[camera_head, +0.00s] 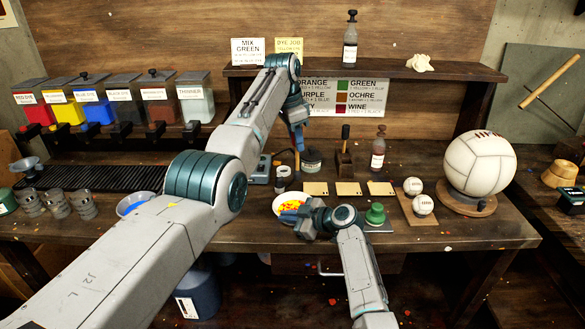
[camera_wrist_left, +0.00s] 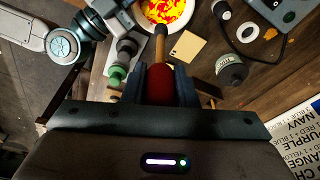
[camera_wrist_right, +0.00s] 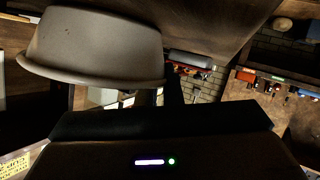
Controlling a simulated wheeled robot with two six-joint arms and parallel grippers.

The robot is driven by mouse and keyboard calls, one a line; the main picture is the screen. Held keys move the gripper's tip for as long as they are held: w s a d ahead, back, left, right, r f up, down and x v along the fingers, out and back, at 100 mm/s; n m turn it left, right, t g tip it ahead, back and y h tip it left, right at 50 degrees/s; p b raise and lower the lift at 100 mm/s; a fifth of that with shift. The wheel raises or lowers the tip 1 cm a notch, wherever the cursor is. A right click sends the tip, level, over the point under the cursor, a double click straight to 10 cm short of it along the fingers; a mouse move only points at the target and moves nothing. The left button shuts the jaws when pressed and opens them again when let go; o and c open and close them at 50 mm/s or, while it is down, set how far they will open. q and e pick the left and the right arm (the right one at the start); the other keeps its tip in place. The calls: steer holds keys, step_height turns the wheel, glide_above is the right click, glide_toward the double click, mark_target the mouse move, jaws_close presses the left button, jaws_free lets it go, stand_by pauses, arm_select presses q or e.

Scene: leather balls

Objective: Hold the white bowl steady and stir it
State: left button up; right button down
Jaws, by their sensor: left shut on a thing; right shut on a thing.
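The white bowl (camera_head: 281,212) stands near the front edge of the bench and holds swirled red and yellow dye; it also shows in the left wrist view (camera_wrist_left: 143,12). My right gripper (camera_head: 303,224) is shut on its right side; the right wrist view shows the bowl's outer wall (camera_wrist_right: 95,45) close by. My left gripper (camera_head: 298,122) is raised behind and above the bowl. It is shut on the red handle of a stirring tool (camera_wrist_left: 160,84) with a wooden shaft and dark tip. The tip overlaps the bowl's edge in the left wrist view; I cannot tell whether it touches the dye.
A green-topped object (camera_head: 376,214) stands right of the bowl. Small balls (camera_head: 423,205) and a large white ball (camera_head: 478,163) stand right. A blue-filled bowl (camera_head: 131,203) is left.

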arm_select(q)
steer(key=shift+f+n+t, duration=0.4)
steer(key=shift+f+n, duration=0.35)
steer(key=shift+n, duration=0.45)
steer(key=shift+s+f+n, duration=0.2)
steer(key=shift+f+n, duration=0.1)
steer(key=shift+n, duration=0.3)
step_height(320, 180, down, 11)
steer(key=s+a+n+t, duration=0.1)
steer(key=s+n+t, duration=0.1)
steer(key=n, duration=0.2)
steer(key=shift+a+r, duration=0.2)
steer(key=shift+a, duration=0.1)
steer(key=shift+d, duration=0.1)
